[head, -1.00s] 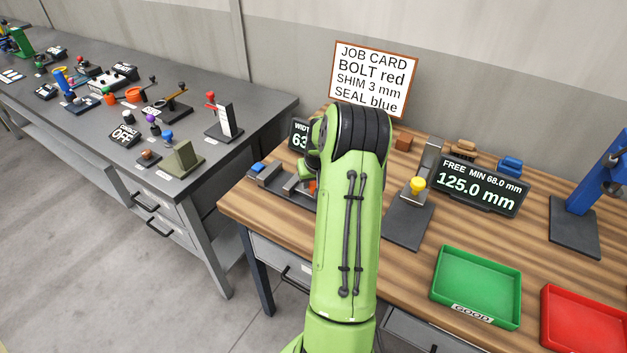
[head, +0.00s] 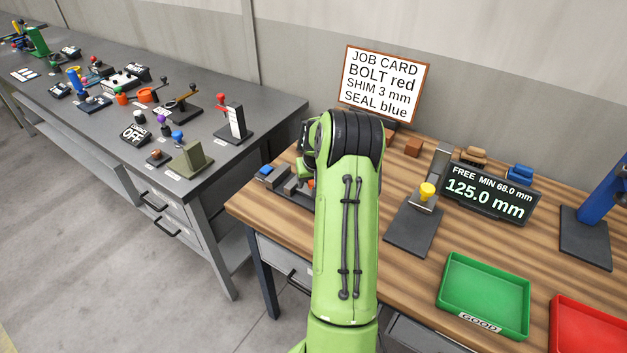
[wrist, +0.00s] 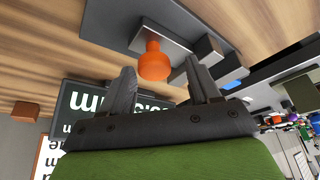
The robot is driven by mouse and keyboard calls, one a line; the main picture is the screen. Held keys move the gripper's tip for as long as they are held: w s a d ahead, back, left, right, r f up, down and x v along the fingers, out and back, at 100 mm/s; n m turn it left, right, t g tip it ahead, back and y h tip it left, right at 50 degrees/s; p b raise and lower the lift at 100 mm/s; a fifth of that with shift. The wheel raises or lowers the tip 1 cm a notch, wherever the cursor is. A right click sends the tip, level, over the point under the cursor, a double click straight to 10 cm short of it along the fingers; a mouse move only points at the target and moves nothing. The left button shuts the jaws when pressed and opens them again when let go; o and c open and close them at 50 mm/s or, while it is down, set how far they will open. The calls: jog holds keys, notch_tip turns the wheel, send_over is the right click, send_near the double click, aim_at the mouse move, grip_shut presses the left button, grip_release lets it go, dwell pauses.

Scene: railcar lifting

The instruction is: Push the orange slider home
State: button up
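The orange slider knob (wrist: 153,62) shows in the wrist view, a rounded knob on a grey plate of the dark fixture (wrist: 120,28). In the head view only a sliver of orange (head: 310,184) shows beside my arm, on the fixture (head: 285,186) at the left end of the wooden bench. My gripper (wrist: 160,68) is open, with one finger on each side of the knob in the picture. Nothing is held. I cannot tell whether a finger touches the knob. In the head view my arm hides the gripper and most of the fixture.
A display (wrist: 115,100) lies behind the fingers in the wrist view. Right of my arm stand a gauge with a yellow knob (head: 427,191) and its display (head: 488,192). Green (head: 447,290) and red trays sit at the right. A grey bench (head: 270,105) stands left across a gap.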

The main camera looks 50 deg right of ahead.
jog(key=shift+s, duration=0.15)
jog(key=v, duration=1.5)
jog(key=shift+a+r+p, duration=0.15)
jog(key=shift+r+p, duration=0.2)
